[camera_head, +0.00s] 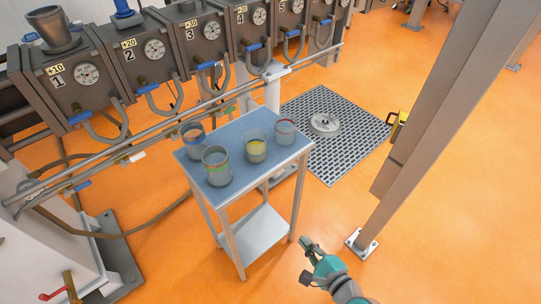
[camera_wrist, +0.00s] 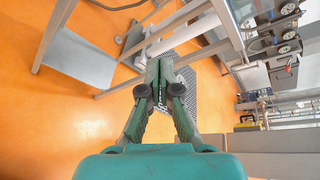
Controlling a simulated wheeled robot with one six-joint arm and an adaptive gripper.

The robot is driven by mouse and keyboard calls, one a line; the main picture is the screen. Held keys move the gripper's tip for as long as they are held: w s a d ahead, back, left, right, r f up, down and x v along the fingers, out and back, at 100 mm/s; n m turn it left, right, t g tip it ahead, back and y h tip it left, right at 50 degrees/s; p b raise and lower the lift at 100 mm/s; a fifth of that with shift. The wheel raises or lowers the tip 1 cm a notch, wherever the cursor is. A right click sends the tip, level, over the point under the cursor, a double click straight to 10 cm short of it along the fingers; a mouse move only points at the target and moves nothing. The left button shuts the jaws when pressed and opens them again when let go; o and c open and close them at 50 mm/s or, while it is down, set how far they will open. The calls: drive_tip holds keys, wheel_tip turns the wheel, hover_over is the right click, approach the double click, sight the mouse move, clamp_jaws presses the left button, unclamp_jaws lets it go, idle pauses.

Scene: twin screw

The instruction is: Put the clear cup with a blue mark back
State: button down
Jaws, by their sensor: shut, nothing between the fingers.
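The clear cup with a blue mark (camera_head: 193,137) stands upright at the back left of the small blue-topped table (camera_head: 240,128) in the head view. Three other clear cups stand on the same table: a green-marked cup (camera_head: 216,167) at the front left, a yellow one (camera_head: 256,148) in the middle and a red-marked cup (camera_head: 285,132) at the right. My gripper (camera_head: 306,243) is shut and empty, low and to the right of the table, apart from all the cups. In the wrist view my gripper (camera_wrist: 159,60) has its fingers together, and no cup can be made out there.
A row of numbered grey units (camera_head: 125,55) with gauges runs behind the table, with pipes and hoses below. A slanted grey post (camera_head: 440,110) stands at the right. A grated floor plate (camera_head: 335,150) lies behind the table. The orange floor at the front is clear.

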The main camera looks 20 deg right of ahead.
drive_tip(key=w+d+r+m+t+y, duration=0.1)
drive_tip(key=w+d+r+m+y, duration=0.1)
drive_tip(key=w+r+m+y, duration=0.25)
drive_tip(key=w+d+r+m+t+y, duration=0.1)
drive_tip(key=w+d+r+m, duration=0.2)
drive_tip(key=w+r, duration=0.4)
approach(249, 140)
drive_tip(key=shift+a+r, duration=0.2)
drive_tip(key=shift+a, duration=0.05)
drive_tip(key=shift+w, duration=0.1)
drive_tip(key=x, duration=1.2)
drive_tip(key=shift+d, duration=0.1)
